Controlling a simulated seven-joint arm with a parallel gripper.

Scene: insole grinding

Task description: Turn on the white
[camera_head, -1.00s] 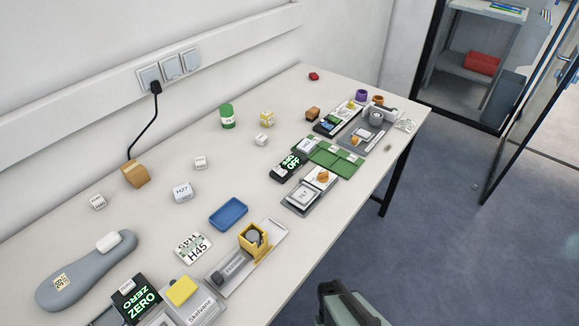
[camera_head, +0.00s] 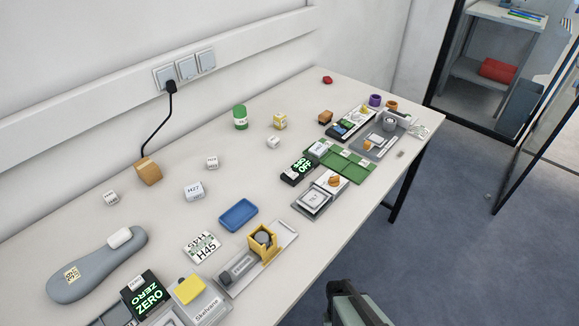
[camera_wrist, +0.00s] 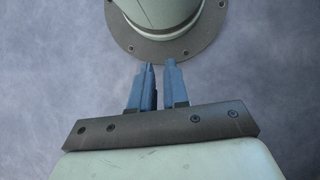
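The task names only something white, and several pale things stand on the table. A white-and-grey unit (camera_head: 313,200) with an orange knob (camera_head: 335,181) stands near the front edge at mid-table. A black display (camera_head: 298,169) reading OFF stands just behind it. A pale unit with a yellow top (camera_head: 191,290) stands at the near end beside a black display (camera_head: 146,294) reading ZERO. My gripper (camera_wrist: 160,64) shows in the wrist view as two blue fingers close together over bare floor. Nothing shows between them, and whether they are shut is unclear. It is away from the table's things.
A grey insole (camera_head: 95,273), a blue tray (camera_head: 238,215), a yellow holder (camera_head: 262,240) and a green mat (camera_head: 345,164) lie on the table. White cubes and a green jar (camera_head: 240,117) stand towards the wall. The floor right of the table (camera_head: 470,240) is clear.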

